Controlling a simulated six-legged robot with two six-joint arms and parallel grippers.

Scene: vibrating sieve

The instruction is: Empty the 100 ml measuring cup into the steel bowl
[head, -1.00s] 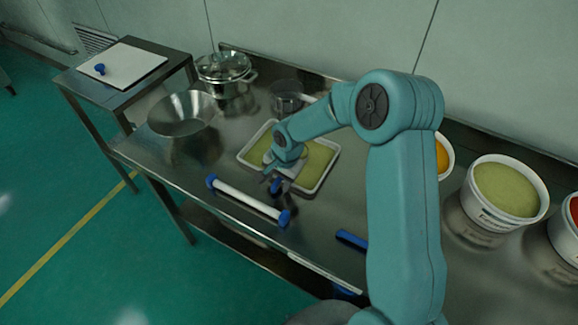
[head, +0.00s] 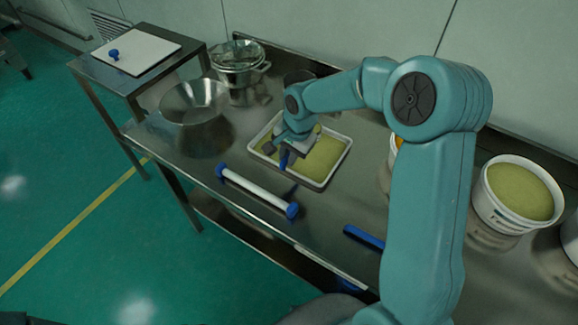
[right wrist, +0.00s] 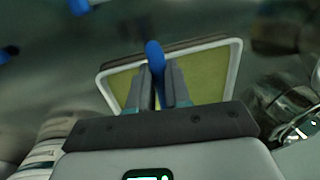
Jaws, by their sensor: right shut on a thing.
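The steel bowl (head: 186,98) stands on the steel table, left of the tray, its mouth facing up. My right gripper (head: 284,152) is over the left part of a white tray, to the right of the bowl. It is shut on a blue handle (right wrist: 155,58), which sticks up between the fingers (right wrist: 158,78) in the right wrist view. I cannot tell whether this handle belongs to the 100 ml measuring cup; no cup body or markings can be made out. My left gripper is not in view.
The white tray (head: 322,184) holds yellow-green material. A rolling pin (head: 257,190) and a blue-handled tool (head: 364,237) lie in front. A steel pot (head: 240,75) stands behind the bowl. A tub (head: 518,195) stands at right. A dark container (head: 298,77) is partly behind my arm.

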